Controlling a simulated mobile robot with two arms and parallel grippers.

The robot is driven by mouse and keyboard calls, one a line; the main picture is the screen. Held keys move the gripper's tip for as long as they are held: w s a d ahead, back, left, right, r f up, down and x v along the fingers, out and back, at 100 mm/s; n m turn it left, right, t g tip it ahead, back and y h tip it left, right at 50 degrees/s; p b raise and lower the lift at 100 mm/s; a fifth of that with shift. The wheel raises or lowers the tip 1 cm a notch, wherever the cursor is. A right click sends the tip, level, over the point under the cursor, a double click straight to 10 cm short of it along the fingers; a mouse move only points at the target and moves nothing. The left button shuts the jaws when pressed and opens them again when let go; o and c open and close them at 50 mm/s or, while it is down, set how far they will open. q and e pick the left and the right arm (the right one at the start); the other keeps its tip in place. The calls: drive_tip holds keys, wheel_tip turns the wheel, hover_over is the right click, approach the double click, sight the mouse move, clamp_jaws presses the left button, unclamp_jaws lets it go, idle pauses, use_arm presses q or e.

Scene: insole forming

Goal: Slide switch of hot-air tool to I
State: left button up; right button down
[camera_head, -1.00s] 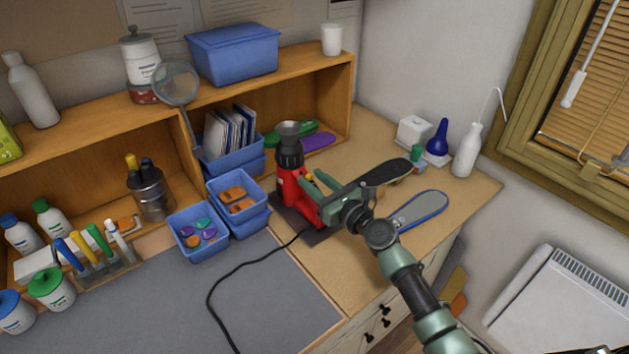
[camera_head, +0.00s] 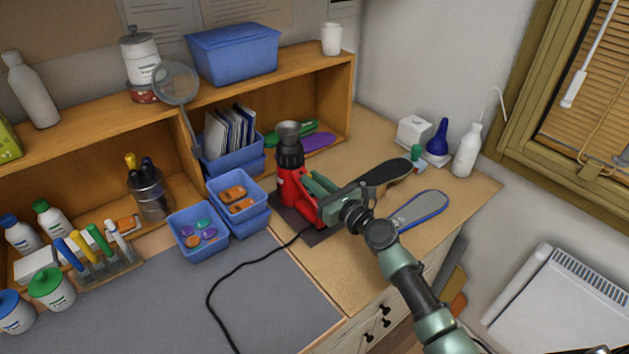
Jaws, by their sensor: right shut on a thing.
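The red hot-air tool (camera_head: 289,187) stands upright on a dark base plate on the bench, with its black and grey nozzle pointing up. My right gripper (camera_head: 311,184) comes in from the right, its green fingers shut against the right side of the red body. The fingers hide the spot they hold, so I cannot see the switch or its position. My left gripper is not in view.
A dark insole (camera_head: 385,175) and a blue-edged insole (camera_head: 420,210) lie right of the tool, close to my arm. A black cable (camera_head: 232,275) runs forward across the grey mat (camera_head: 275,310). Blue bins (camera_head: 200,237) stand to the left.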

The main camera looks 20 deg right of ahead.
drive_tip(key=shift+s+f, duration=0.1)
idle(0.7)
drive_tip(key=shift+s+d+f, duration=0.2)
drive_tip(key=shift+s+f, duration=0.15)
drive_tip(key=shift+s, duration=0.2)
drive_tip(key=shift+r, duration=0.1)
drive_tip(key=c, duration=1.4)
unclamp_jaws()
drive_tip(key=v, duration=0.7)
drive_tip(key=shift+s+b, duration=0.35)
drive_tip(key=shift+b, duration=0.05)
drive_tip(key=shift+s+d, duration=0.1)
drive_tip(key=shift+d, duration=0.05)
